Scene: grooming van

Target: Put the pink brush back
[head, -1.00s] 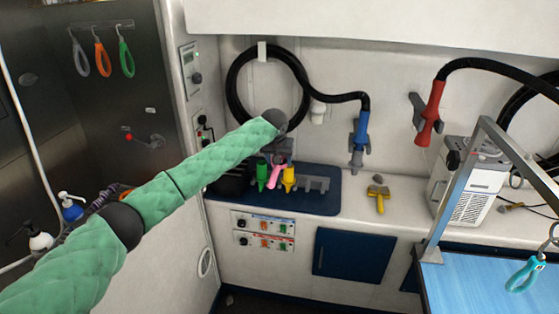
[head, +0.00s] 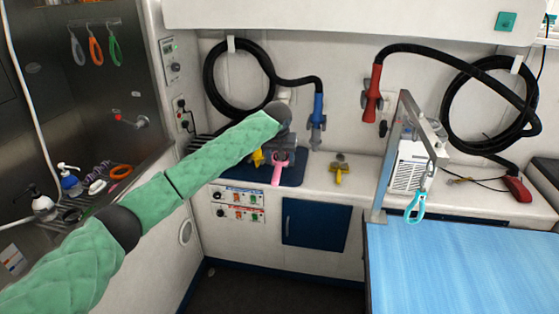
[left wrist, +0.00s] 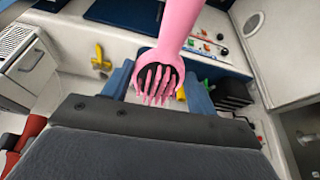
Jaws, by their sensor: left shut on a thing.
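My left gripper (head: 283,155) is shut on the pink brush (head: 277,172) over the dark blue mat (head: 295,180) on the back counter. In the left wrist view the brush's pink handle (left wrist: 184,22) runs to the top edge. Its dark head with pink pins (left wrist: 156,82) sits between the fingers. A yellow-handled tool (head: 257,157) stands just left of the gripper in the head view. The grey rack on the mat is mostly hidden behind my gripper and arm, so I cannot tell whether the brush touches it. My right gripper is out of view.
A blue nozzle (head: 317,120) and a red nozzle (head: 371,105) hang on the wall. The blue table (head: 460,265) with its metal arm (head: 388,160) stands at right. The counter between is mostly clear.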

